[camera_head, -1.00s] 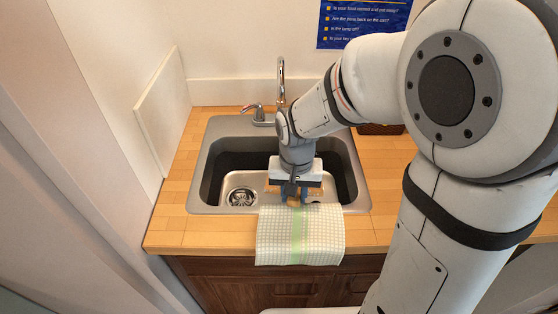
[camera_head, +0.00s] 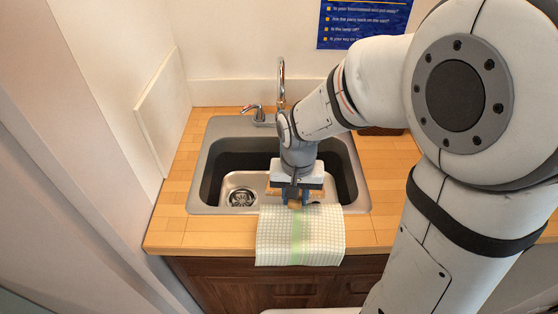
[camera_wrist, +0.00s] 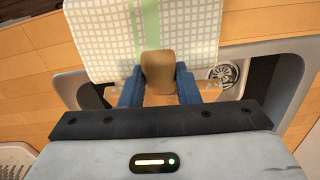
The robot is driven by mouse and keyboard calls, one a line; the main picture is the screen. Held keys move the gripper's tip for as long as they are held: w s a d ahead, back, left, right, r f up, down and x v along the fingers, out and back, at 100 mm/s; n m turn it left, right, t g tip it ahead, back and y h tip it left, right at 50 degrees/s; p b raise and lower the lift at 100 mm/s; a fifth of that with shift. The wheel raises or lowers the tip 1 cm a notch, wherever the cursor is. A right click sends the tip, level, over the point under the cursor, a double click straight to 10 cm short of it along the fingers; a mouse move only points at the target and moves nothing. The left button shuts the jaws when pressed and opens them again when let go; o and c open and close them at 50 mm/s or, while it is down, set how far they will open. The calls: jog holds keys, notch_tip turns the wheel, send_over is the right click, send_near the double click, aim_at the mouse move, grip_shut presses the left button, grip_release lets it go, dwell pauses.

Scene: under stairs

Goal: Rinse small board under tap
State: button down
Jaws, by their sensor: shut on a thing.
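My gripper (camera_head: 295,197) is low over the front right part of the sink (camera_head: 212,190), near its front rim. In the wrist view its blue fingers (camera_wrist: 158,88) are shut on a tan-brown piece (camera_wrist: 158,72), which looks like the small board's handle. Wood of the small board (camera_wrist: 209,91) shows on both sides behind the fingers; the gripper hides most of it. The chrome tap (camera_head: 281,78) stands at the back of the sink, behind my gripper, with its lever (camera_head: 252,108) to the left. Whether water runs cannot be told.
A checked cloth with a green stripe (camera_head: 275,240) hangs over the counter's front edge, just in front of my gripper. The drain (camera_head: 241,198) is to the left in the basin. A white panel (camera_head: 163,110) leans at the left wall. The wooden counter (camera_head: 170,200) is clear at left.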

jog(key=shift+r, duration=0.1)
dwell(0.3)
jog(key=s+d+r+p, duration=0.2)
jog(key=s+r+p, duration=0.1)
jog(key=s+r, duration=0.1)
jog(key=shift+s, duration=0.25)
jog(key=shift+f, duration=0.1)
dwell(0.8)
